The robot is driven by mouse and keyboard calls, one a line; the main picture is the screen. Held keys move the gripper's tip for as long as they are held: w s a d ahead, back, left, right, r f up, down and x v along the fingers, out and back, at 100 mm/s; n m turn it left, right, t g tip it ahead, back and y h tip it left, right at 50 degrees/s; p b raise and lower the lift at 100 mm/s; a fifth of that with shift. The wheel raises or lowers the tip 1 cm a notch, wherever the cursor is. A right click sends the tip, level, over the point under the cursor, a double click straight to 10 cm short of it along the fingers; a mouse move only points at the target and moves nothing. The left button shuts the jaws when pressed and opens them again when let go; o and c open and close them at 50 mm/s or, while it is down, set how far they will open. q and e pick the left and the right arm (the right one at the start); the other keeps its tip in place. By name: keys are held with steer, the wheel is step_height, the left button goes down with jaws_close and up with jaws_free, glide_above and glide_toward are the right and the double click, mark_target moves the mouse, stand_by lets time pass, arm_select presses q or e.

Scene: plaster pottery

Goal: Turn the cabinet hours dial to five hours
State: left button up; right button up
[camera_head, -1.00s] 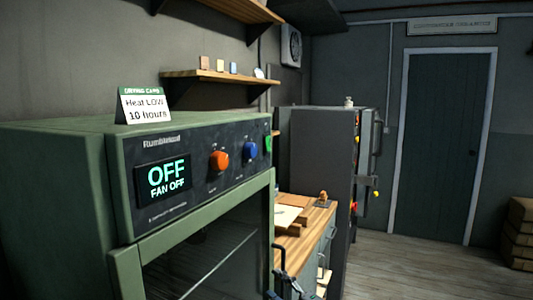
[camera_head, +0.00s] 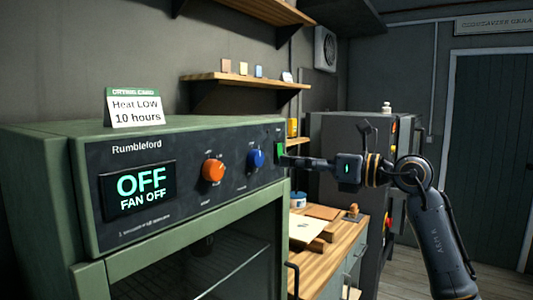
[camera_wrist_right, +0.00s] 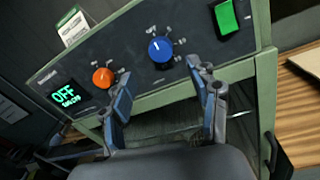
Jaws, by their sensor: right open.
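The green drying cabinet (camera_head: 160,245) stands at the left, with an orange dial (camera_head: 213,170) and a blue dial (camera_head: 255,158) on its dark panel. Both dials also show in the right wrist view, orange (camera_wrist_right: 103,77) and blue (camera_wrist_right: 160,49). Their labels are too small to read, so I cannot tell which is for hours. The display (camera_head: 138,192) reads OFF, FAN OFF. My right gripper (camera_head: 288,161) is near the panel's right end. In the right wrist view its open, empty fingers (camera_wrist_right: 162,88) point toward the panel below the blue dial. My left gripper is not in view.
A green switch (camera_wrist_right: 226,17) sits right of the blue dial. A card (camera_head: 134,109) on the cabinet top reads Heat LOW, 10 hours. A wooden worktop (camera_head: 325,260) and a grey cabinet (camera_head: 340,140) stand to the right. A shelf (camera_head: 245,80) hangs above.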

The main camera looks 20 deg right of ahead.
mark_target(260, 158)
steer(key=p+x, duration=0.2)
steer(key=x, duration=0.5)
steer(key=shift+w+r, duration=0.1)
steer(key=shift+w, duration=0.05)
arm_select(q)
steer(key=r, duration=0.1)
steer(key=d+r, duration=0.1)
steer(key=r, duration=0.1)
arm_select(e)
steer(key=shift+w+a, duration=0.25)
steer(key=shift+w, duration=0.05)
steer(key=shift+c, duration=0.2)
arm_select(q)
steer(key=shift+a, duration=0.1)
arm_select(e)
steer(key=c, duration=1.1)
